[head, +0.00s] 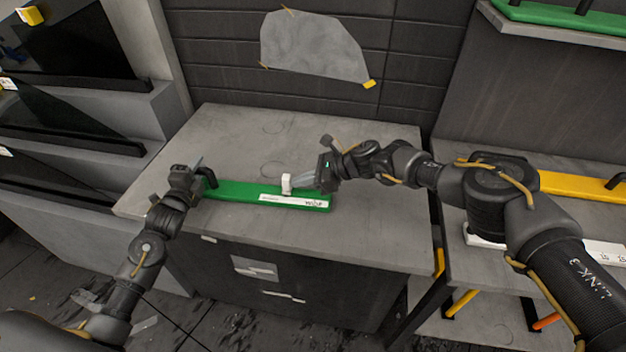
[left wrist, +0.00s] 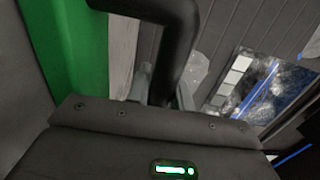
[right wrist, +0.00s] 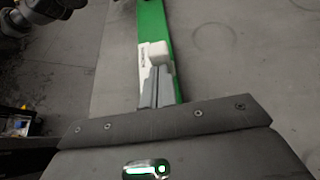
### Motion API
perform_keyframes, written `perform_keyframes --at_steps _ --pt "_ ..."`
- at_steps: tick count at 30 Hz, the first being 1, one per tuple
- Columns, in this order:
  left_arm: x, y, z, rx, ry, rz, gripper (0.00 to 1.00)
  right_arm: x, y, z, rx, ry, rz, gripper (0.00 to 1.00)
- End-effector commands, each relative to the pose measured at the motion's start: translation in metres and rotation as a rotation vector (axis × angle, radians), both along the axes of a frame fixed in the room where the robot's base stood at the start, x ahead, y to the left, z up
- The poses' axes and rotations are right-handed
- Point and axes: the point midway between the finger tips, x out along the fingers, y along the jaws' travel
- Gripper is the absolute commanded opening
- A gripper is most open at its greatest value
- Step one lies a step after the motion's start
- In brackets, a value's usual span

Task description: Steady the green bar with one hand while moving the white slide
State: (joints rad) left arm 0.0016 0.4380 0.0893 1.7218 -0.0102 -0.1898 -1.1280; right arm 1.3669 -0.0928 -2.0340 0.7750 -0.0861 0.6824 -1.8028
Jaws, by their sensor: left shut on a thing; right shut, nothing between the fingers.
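The green bar (head: 238,192) lies flat on the grey worktop, with a black handle (head: 209,177) at its left end and a white printed strip along its right part. The white slide (head: 287,184) is a small block on the bar, right of its middle. My left gripper (head: 198,166) is shut on the black handle, which also shows in the left wrist view (left wrist: 178,35). My right gripper (head: 299,181) is shut and empty, with its fingertips at the right side of the slide. In the right wrist view the fingertips (right wrist: 152,82) are close to the slide (right wrist: 159,52); contact is unclear.
The worktop (head: 240,130) is otherwise clear behind the bar. A grey sheet (head: 312,45) is taped to the back wall. A yellow bar (head: 580,186) lies on the bench at right, and another green bar (head: 570,18) is on a shelf above.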

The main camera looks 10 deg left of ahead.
Motion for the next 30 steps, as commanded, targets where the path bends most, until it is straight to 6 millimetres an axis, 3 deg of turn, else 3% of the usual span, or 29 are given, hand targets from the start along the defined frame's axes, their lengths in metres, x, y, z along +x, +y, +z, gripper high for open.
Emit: perform_keyframes --at_steps 11,20,30 --pt "0.000 0.000 0.003 -0.002 -0.006 0.001 0.00 0.000 0.003 0.000 0.000 0.000 0.000 0.00" --pt "0.001 -0.001 0.003 -0.002 -0.007 -0.003 0.00 -0.004 0.040 0.000 0.001 0.001 0.001 0.00" --pt "0.001 -0.001 0.003 -0.002 -0.006 -0.003 0.00 -0.005 0.043 0.001 0.001 0.001 0.002 0.00"
